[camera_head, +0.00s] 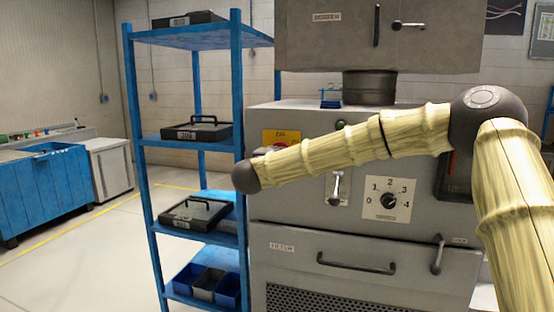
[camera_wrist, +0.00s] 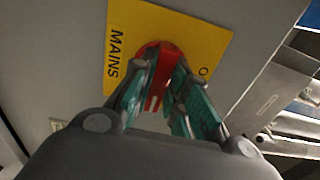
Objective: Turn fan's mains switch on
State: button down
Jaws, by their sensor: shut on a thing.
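The mains switch has a yellow plate (camera_wrist: 208,38) marked MAINS and a red rotary handle (camera_wrist: 158,88). In the wrist view my gripper (camera_wrist: 165,78) has its green-padded fingers on either side of the red handle, shut on it. A letter O shows at the plate's edge; the rest of that marking is hidden, and I cannot tell the switch's position. In the head view the yellow plate (camera_head: 283,136) sits on the upper left of the grey machine's front (camera_head: 300,215). My arm crosses in front of it and hides my gripper there.
Right of the plate are a small lever (camera_head: 336,188), a numbered dial (camera_head: 389,200) and a green lamp (camera_head: 340,125). A drawer (camera_head: 300,262) marked FILTER is below. A blue rack (camera_head: 157,215) with black cases stands close on the left. The floor farther left is open.

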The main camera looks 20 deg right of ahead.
jog(key=shift+f, duration=0.15)
jog(key=c, duration=1.4)
grip_release()
jog(key=shift+d, duration=0.1)
jog(key=v, duration=1.2)
